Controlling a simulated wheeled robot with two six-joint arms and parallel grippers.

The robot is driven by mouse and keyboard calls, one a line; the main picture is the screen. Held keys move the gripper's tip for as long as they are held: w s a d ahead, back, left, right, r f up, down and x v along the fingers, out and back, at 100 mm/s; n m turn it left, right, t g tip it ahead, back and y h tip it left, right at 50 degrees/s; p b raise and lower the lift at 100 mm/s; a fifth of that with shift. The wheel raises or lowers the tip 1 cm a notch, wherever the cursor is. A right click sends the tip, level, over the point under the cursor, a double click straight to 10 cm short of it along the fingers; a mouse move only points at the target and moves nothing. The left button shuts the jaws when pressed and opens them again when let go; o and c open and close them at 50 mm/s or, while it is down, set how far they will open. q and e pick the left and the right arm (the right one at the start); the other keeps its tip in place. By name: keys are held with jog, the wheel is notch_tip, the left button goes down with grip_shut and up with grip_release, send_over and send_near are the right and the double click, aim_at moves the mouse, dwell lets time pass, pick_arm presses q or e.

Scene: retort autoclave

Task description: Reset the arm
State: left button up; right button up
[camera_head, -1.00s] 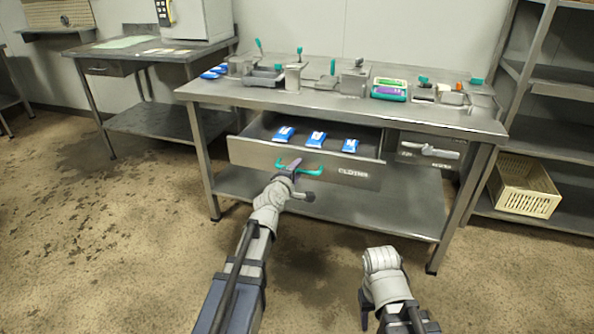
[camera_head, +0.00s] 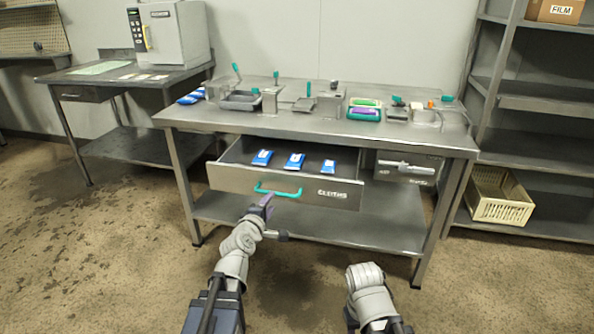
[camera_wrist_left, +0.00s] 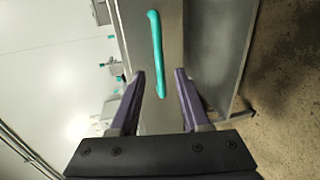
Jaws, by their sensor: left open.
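My left gripper (camera_head: 267,203) is in front of the open drawer (camera_head: 240,182), just below its teal handle (camera_head: 278,191). In the left wrist view my left gripper (camera_wrist_left: 168,84) has its two purple fingers spread, with nothing between them. The teal handle (camera_wrist_left: 157,50) shows ahead of the fingertips, apart from them. My right arm (camera_head: 368,290) shows at the bottom right of the head view, bent, and its gripper cannot be made out.
Several blue packets (camera_head: 294,161) lie in the pulled-out drawer. The steel table (camera_head: 300,128) carries trays and teal-handled tools. A shelf with a cream basket (camera_head: 500,197) stands right, and a side table (camera_head: 110,78) left. The floor in front is clear.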

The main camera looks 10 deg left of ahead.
pick_arm(q)
jog(key=s+d+f+m+g+h, duration=0.2)
jog(key=s+d+f+m+g, duration=0.2)
jog(key=d+f+m, duration=0.3)
jog(key=s+d+f+m+g+h, duration=0.1)
jog(key=s+d+f+m+g, duration=0.35)
jog(key=d, duration=0.45)
jog(key=s+d+f+m+g+y, duration=0.1)
jog(key=s+f+m+g+y, duration=0.3)
jog(key=s, duration=0.5)
jog(key=s+f+m+g+y, duration=0.1)
jog(key=s+f+m+g, duration=0.1)
jog(key=s+m+g, duration=0.35)
notch_tip(320, 180, up, 34)
jog(key=s+t+p, duration=0.2)
jog(key=p, duration=3.1)
jog(key=shift+f, duration=0.2)
